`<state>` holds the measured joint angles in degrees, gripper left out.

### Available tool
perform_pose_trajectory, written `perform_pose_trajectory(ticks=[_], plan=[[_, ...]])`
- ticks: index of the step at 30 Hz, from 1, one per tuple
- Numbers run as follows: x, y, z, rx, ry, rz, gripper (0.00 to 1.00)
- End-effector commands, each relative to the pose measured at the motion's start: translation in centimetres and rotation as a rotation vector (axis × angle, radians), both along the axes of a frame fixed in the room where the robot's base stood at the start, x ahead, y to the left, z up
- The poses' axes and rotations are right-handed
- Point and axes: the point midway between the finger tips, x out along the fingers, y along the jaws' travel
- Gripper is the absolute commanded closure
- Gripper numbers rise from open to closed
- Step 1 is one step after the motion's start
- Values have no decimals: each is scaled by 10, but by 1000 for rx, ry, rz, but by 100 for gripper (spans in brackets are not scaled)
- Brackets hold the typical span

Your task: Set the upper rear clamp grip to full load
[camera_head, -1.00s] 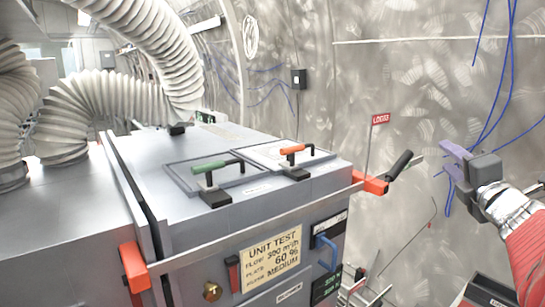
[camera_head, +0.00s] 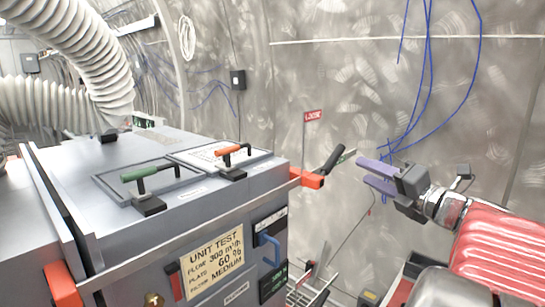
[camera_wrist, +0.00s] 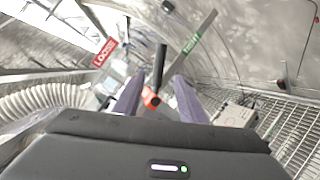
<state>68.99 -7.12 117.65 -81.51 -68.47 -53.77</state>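A clamp with a black grip (camera_head: 334,158) and an orange bracket (camera_head: 306,179) juts from the far right edge of the grey unit. A red LOOSE flag (camera_head: 313,115) stands behind it. My gripper (camera_head: 361,171) is open, its purple fingers apart, just right of the grip in the head view. In the wrist view the black grip (camera_wrist: 160,66) stands between the finger lines, and I cannot tell how deep. The LOOSE flag (camera_wrist: 104,53) is left of it; a green label (camera_wrist: 192,43) is on a bar to its right.
The grey unit's top carries a green-handled hatch (camera_head: 147,173) and an orange-handled hatch (camera_head: 233,150). A placard (camera_head: 213,262) reads UNIT TEST. White hoses (camera_head: 75,50) rise at left. Blue cables (camera_head: 428,70) hang on the curved wall behind my arm. Metal grating (camera_wrist: 297,130) shows at right.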

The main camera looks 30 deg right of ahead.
Motion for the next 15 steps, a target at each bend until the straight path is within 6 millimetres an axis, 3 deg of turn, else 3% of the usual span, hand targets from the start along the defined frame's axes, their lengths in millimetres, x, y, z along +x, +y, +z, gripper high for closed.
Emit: perform_pose_trajectory(ticks=[15], plan=[[66, -2, 0, 1, 0, 1, 62]])
